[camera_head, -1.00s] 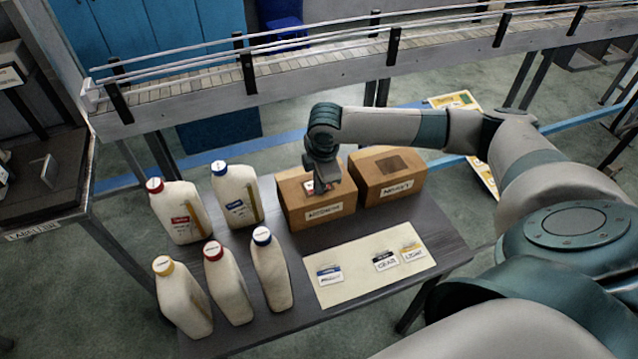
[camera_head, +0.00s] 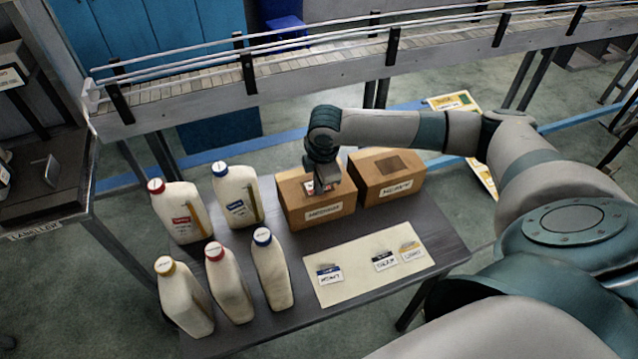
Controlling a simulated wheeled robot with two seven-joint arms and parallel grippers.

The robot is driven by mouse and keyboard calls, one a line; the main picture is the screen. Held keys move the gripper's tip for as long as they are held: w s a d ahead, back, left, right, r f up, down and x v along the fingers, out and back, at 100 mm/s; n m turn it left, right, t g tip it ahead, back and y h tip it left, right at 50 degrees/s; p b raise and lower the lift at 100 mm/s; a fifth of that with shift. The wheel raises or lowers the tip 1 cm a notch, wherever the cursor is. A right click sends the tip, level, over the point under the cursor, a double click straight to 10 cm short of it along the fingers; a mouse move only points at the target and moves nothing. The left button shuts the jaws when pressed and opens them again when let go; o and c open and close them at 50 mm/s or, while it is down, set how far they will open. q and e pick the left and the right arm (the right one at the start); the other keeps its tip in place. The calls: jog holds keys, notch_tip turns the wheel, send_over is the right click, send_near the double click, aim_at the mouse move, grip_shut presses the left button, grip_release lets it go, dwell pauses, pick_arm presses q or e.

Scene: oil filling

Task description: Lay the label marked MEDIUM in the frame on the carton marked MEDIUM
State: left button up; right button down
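The left carton (camera_head: 300,214), brown with a white front plate that seems to read MEDIUM, stands at the back middle of the table. My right gripper (camera_head: 322,186) points down over its top, hiding much of it. A small white label with a red band (camera_head: 309,187) shows at the fingertips, in or just above the frame on the carton top. Its text is hidden, and I cannot tell whether the fingers grip it. The right carton (camera_head: 410,188), its plate seemingly reading HEAVY, has an empty dark frame on top. My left gripper is out of view.
A pale mat (camera_head: 350,284) holds a blue-banded label (camera_head: 330,275), a black one (camera_head: 385,261) and a yellow one (camera_head: 411,251). Several white bottles (camera_head: 228,284) stand on the left of the table. A conveyor (camera_head: 300,72) runs behind.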

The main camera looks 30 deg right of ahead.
jog(key=c, duration=1.6)
grip_release()
jog(key=shift+r+p, duration=2.8)
jog(key=shift+p, duration=0.3)
jog(key=shift+r+p, duration=0.6)
jog(key=shift+r, duration=0.6)
